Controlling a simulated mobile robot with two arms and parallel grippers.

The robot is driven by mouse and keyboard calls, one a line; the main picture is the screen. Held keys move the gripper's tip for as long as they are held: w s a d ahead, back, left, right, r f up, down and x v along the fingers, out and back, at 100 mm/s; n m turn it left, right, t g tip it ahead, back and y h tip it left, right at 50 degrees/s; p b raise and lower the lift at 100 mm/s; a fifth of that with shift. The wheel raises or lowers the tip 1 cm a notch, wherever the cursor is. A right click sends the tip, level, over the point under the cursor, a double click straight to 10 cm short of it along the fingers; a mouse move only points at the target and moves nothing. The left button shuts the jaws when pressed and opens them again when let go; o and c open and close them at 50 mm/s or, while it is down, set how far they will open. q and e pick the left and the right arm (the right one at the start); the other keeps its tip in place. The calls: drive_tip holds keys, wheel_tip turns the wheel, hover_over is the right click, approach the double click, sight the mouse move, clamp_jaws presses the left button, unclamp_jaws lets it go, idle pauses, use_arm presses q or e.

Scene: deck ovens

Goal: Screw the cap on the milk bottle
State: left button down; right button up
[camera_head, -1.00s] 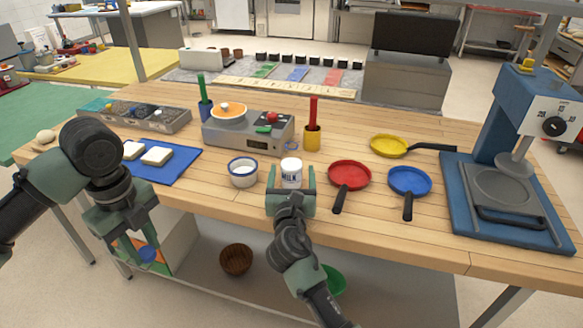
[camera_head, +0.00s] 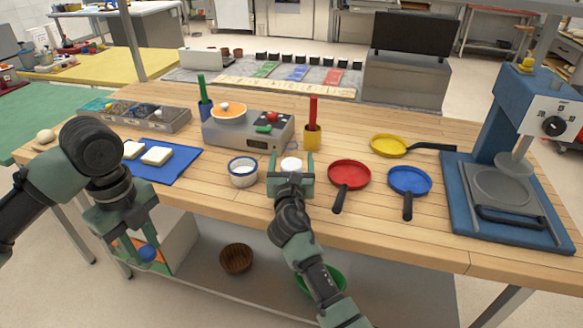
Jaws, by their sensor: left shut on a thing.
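The milk bottle (camera_head: 291,164) stands on the wooden counter, with its white upper part showing and its lower part hidden by my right gripper. My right gripper (camera_head: 291,170) has one finger on each side of the bottle. The fingers look spread wider than the bottle, so it seems open. My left gripper (camera_head: 138,250) hangs in front of the counter's left front edge, pointing down. It is shut on a small blue round thing (camera_head: 148,254), which looks like the cap, though its shape is partly hidden.
A white bowl with a blue rim (camera_head: 243,172) stands just left of the bottle. A red pan (camera_head: 349,174) and a blue pan (camera_head: 409,181) lie to the right. A blue mat (camera_head: 176,172) lies left.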

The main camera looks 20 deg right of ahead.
sight(292, 150)
clamp_jaws()
drive_tip(key=shift+r, duration=0.2)
use_arm(q)
drive_tip(key=shift+r+p, duration=0.55)
drive_tip(key=shift+p, duration=0.05)
use_arm(e)
drive_tip(key=shift+r, duration=1.7)
use_arm(q)
drive_tip(key=shift+f, duration=0.1)
use_arm(e)
drive_tip(key=shift+s+a+f, duration=0.1)
drive_tip(key=shift+s+f, duration=0.05)
drive_tip(key=shift+s, duration=0.15)
use_arm(q)
drive_tip(key=shift+f+b, duration=0.3)
drive_tip(key=shift+b, duration=0.1)
use_arm(e)
drive_tip(key=v, duration=1.7)
drive_tip(key=shift+s+a, duration=0.1)
drive_tip(key=shift+s, duration=0.05)
